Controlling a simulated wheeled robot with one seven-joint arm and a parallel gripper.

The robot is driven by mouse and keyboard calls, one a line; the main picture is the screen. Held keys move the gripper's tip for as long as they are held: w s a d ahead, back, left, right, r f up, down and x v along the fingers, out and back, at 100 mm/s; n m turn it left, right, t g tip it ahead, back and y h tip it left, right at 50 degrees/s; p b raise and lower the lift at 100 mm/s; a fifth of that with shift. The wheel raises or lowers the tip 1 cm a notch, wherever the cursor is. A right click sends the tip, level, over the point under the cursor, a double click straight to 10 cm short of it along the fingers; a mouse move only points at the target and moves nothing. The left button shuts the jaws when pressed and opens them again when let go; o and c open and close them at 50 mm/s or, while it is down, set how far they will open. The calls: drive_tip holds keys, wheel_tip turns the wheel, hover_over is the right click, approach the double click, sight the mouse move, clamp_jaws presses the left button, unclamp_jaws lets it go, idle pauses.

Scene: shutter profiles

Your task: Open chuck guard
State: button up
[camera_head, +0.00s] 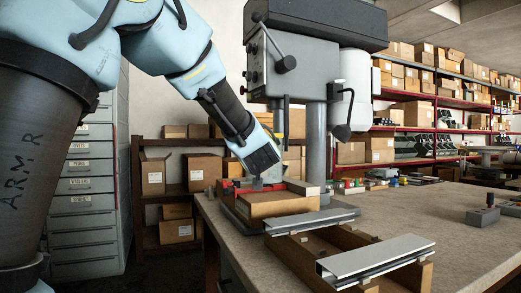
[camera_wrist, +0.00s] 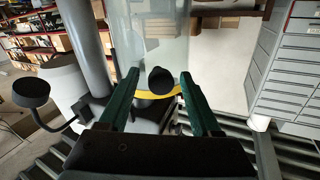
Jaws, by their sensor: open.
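The chuck guard (camera_wrist: 150,50) is a clear panel with a yellow lower edge, in front of the drill press in the wrist view. A round black knob (camera_wrist: 160,80) shows at the guard, between my fingers. My gripper (camera_wrist: 158,92) is open, with one green finger on each side of the knob. Whether the fingers touch it, I cannot tell. The grey drill press (camera_head: 285,65) stands on the bench in the head view. There my gripper (camera_head: 260,158) is low in front of its column and hides most of the guard.
Grey drawers (camera_head: 85,195) stand at the left. Shelves with boxes line the back.

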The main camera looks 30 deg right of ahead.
drive_tip(key=v, duration=1)
drive_tip(key=shift+s+b, duration=0.35)
drive_tip(key=shift+a+f, duration=0.1)
drive_tip(key=shift+a, duration=0.05)
drive_tip(key=w+a+f+n+g+y, duration=0.15)
drive_tip(key=a+f+g, duration=0.25)
drive_tip(key=a+f, duration=0.7)
drive_tip(key=w+a+f+n+g+y, duration=0.1)
drive_tip(key=w+a+f+g+y, duration=0.25)
drive_tip(key=a+f, duration=0.8)
drive_tip(key=s+a+f+n+g+y, duration=0.35)
drive_tip(key=s+a+f+g, duration=0.25)
drive_tip(key=s+a+f, duration=0.65)
drive_tip(key=w+a+p+v, duration=0.2)
drive_tip(key=w+p+v, duration=0.1)
drive_tip(key=p+v, duration=1)
wheel_tip(320, 180, up, 3)
drive_tip(key=shift+r+g+p, duration=0.1)
drive_tip(key=shift+g+p, duration=0.2)
drive_tip(key=shift+g, duration=0.05)
